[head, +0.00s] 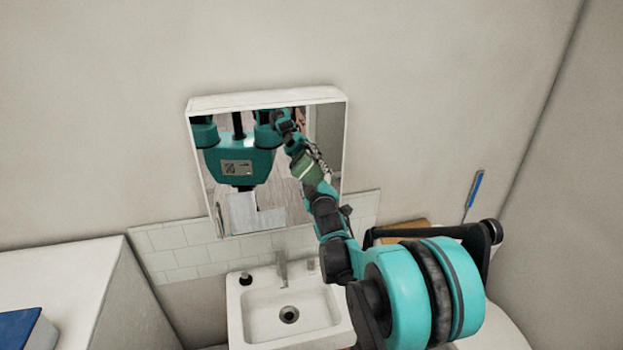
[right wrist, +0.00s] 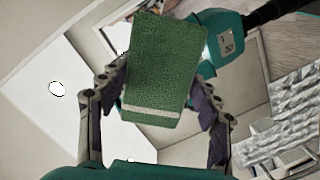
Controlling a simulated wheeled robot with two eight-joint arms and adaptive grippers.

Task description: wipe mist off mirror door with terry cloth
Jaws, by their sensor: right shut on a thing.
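The mirror door (head: 225,190) is the front of a white-framed cabinet on the wall above the sink. It reflects my body clearly; I cannot make out mist on it. My right gripper (head: 314,165) is at the lower right part of the mirror, shut on the green terry cloth (head: 304,170). In the right wrist view the cloth (right wrist: 165,60) sits between both fingers of the gripper (right wrist: 163,95), with a pale stripe across its near end. Whether the cloth touches the glass I cannot tell. My left gripper is not in view.
A white sink (head: 250,320) with a faucet (head: 282,268) stands below the mirror, with small items on its rim. A white counter (head: 60,275) with a blue-topped box (head: 20,328) is at left. A blue-handled brush (head: 474,190) stands at right.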

